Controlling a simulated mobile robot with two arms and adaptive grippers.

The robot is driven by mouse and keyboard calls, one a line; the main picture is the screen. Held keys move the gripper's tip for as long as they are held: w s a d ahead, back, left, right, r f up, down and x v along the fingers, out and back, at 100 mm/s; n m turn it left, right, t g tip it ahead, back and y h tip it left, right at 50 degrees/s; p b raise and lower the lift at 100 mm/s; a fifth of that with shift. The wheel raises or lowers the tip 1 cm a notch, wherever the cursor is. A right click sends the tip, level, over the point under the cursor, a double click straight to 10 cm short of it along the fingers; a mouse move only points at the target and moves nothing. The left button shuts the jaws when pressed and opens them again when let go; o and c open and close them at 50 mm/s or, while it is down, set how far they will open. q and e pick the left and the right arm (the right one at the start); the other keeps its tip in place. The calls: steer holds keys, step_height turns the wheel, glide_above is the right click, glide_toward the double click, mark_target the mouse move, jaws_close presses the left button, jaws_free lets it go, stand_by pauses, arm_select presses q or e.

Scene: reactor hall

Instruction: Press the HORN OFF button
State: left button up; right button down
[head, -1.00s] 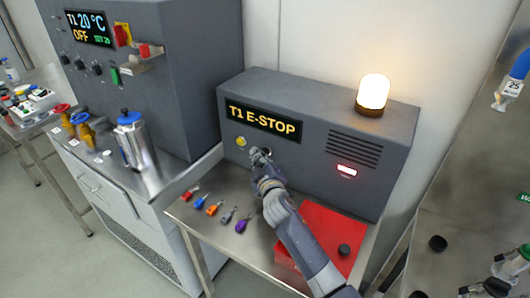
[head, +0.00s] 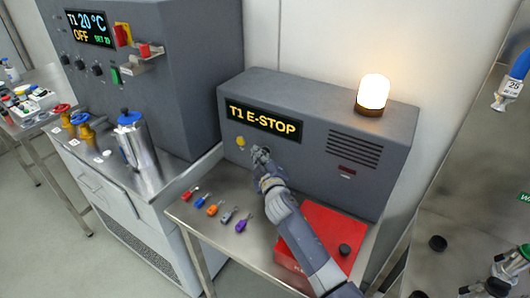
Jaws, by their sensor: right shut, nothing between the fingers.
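The grey alarm box (head: 300,172) has a display that reads "T1 E-STOP" (head: 264,121). A round yellow button (head: 240,142) sits on its front below the display's left end. My right gripper (head: 261,153) is shut and empty, with its tips at the box front just right of the yellow button. The tips hide the spot of the front behind them; I cannot tell whether they touch it. No HORN OFF label is readable. A small red indicator (head: 347,171) on the box is dark. My left gripper is out of view.
A beacon lamp (head: 372,93) glows on top of the box. A red box (head: 319,234) with a black knob stands beside my right forearm. A steel jug (head: 137,142) stands at the left.

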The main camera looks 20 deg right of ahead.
steer(key=shift+s+a, duration=0.55)
steer(key=shift+a, duration=0.05)
steer(key=shift+f, duration=0.1)
steer(key=s+a, duration=0.1)
steer(key=a, duration=0.1)
steer(key=s+a, duration=0.2)
stand_by(0.6)
stand_by(0.5)
